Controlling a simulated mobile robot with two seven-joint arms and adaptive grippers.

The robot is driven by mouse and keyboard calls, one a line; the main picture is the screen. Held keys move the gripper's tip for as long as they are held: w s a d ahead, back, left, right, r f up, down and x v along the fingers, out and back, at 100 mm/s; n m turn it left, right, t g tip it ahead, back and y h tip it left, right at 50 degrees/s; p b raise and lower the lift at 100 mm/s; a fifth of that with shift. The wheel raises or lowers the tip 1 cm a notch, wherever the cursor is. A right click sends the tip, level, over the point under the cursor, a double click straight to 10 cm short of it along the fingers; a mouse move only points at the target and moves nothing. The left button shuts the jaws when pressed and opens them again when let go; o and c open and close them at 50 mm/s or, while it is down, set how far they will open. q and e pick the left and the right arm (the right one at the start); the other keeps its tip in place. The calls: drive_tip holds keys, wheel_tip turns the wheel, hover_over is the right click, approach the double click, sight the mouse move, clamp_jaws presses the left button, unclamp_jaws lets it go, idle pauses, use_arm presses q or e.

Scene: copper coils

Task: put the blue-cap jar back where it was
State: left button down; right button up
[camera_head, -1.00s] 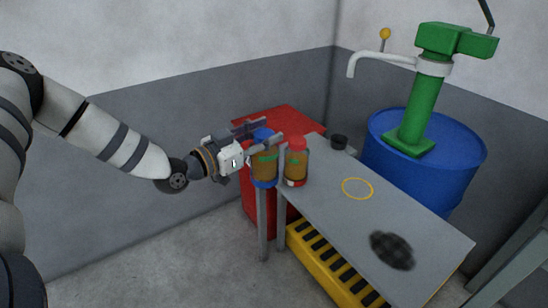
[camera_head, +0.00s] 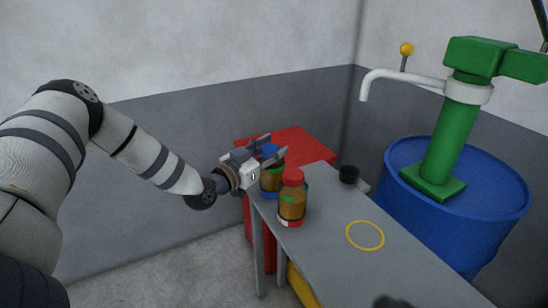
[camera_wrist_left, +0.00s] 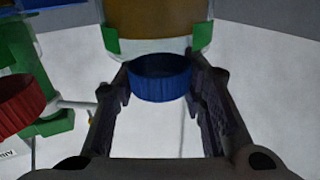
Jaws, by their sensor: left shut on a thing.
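The blue-cap jar (camera_head: 271,178) has an amber body, a green patch and a blue band at its base. It stands upright by the table's far left corner. My left gripper (camera_head: 267,156) is shut on it near the cap. In the left wrist view the blue cap (camera_wrist_left: 160,80) lies between the two fingers, with the amber body (camera_wrist_left: 155,20) beyond. The red-cap jar (camera_head: 292,202) stands on the grey table (camera_head: 330,210) just in front and partly hides the blue-cap jar. I cannot tell whether the held jar's base touches the table.
A yellow ring (camera_head: 366,250) is marked on the clear table top. A small black cup (camera_head: 349,174) stands at the far edge. A blue drum (camera_head: 450,215) with a green pump (camera_head: 455,135) stands to the right. A red cabinet (camera_head: 300,143) is behind the table.

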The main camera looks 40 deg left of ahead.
use_arm(q)
drive_tip(key=shift+f, duration=0.3)
drive_tip(key=c, duration=1)
unclamp_jaws()
